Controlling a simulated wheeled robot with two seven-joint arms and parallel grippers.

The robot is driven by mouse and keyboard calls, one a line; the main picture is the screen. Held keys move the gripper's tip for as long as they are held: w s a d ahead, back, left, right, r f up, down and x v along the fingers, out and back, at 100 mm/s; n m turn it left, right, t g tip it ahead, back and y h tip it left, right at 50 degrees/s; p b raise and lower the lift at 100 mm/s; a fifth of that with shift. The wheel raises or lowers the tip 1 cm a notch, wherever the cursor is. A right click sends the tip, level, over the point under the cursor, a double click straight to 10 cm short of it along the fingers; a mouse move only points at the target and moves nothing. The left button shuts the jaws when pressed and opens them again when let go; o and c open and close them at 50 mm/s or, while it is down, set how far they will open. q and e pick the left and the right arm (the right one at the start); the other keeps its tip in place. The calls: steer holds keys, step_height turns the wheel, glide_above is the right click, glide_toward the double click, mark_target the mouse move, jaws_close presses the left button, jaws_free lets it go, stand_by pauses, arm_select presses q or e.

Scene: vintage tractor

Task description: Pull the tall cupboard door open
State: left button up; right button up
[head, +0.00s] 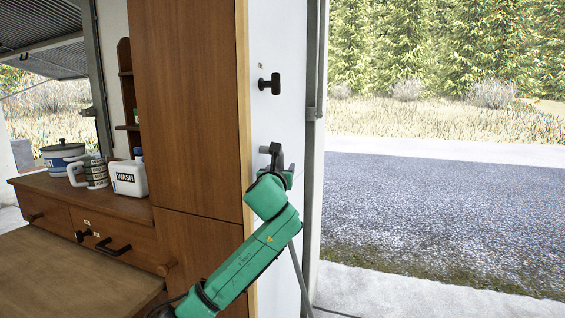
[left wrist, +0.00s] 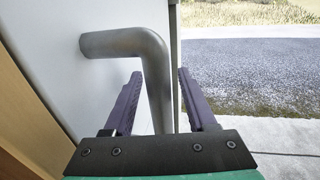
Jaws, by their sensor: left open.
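The tall brown wooden cupboard (head: 190,90) stands left of centre in the head view, with a pale edge strip at its right. Right of the strip is an upright white panel (head: 284,45); I cannot tell if it is the cupboard's door. In the left wrist view a thick grey bent metal handle (left wrist: 157,80) sticks out of the white surface. My left gripper (head: 277,160) is beside the white panel. In the left wrist view its two purple fingers are apart, open, with the handle's bar between them. Contact cannot be told. My right gripper is not in view.
A dark knob (head: 269,84) sticks out of the white panel above my gripper. Left of the cupboard, a low wooden cabinet (head: 120,204) bears a pot (head: 63,157), tins and a white "WASH" jug (head: 129,178). A grey post (head: 314,120) borders the open outdoor ground at right.

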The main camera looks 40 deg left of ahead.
arm_select(q)
steer(key=shift+w+a+r, duration=0.1)
steer(key=shift+w, duration=0.1)
jaws_close()
stand_by(1.3)
